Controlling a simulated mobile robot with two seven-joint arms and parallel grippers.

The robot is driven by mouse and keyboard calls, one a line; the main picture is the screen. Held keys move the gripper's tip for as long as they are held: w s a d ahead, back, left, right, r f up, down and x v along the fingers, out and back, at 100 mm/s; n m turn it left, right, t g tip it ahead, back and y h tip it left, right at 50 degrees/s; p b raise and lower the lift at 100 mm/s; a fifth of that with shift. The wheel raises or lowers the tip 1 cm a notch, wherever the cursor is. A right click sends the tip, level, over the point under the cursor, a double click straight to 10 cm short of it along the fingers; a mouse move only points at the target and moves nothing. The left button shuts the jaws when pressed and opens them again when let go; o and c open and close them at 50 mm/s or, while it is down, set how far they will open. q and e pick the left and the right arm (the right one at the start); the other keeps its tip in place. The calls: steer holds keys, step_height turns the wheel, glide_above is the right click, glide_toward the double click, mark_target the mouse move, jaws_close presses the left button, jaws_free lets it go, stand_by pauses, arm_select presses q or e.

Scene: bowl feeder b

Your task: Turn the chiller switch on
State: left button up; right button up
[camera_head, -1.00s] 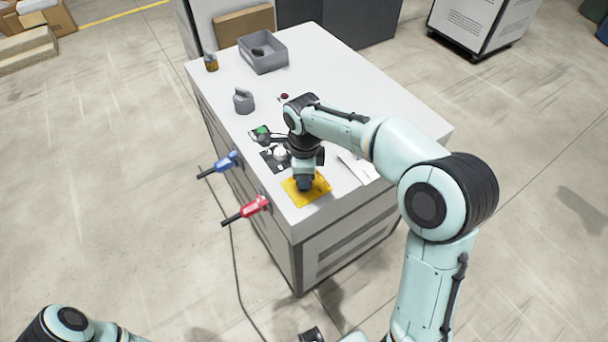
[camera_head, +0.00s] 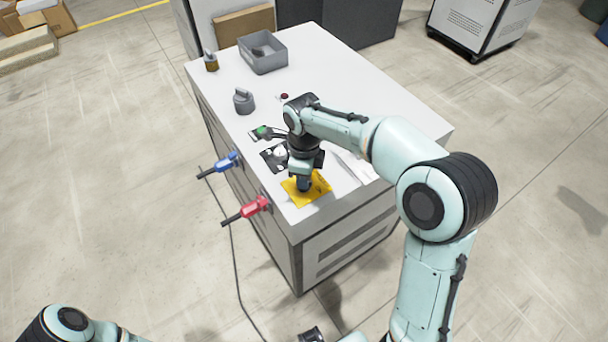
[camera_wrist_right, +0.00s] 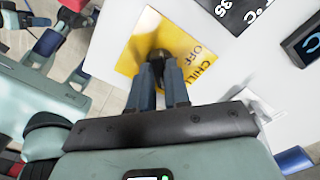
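The chiller switch (camera_wrist_right: 160,54) is a small dark knob on a yellow plate (camera_wrist_right: 143,38) lettered OFF and CHILL in the right wrist view. The plate (camera_head: 322,186) lies near the front corner of the white cabinet top in the head view. My right gripper (camera_wrist_right: 161,68) points down at the plate, with its two fingers closed around the knob. In the head view the right gripper (camera_head: 304,187) hides the switch. The switch's exact angle cannot be read.
The white cabinet top (camera_head: 345,80) carries a grey bin (camera_head: 263,55), a grey knob-like part (camera_head: 244,101) and a black plate (camera_head: 270,160). Blue (camera_head: 226,162) and red (camera_head: 254,207) handles stick out from its left side. The top's far right is clear.

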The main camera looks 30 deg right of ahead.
steer(key=shift+o, duration=1.4)
arm_select(q)
steer(key=r+p, duration=0.1)
steer(key=w+r+p, duration=0.1)
steer(key=shift+w+r, duration=0.3)
arm_select(e)
step_height(320, 180, up, 13)
steer(key=shift+r, duration=0.2)
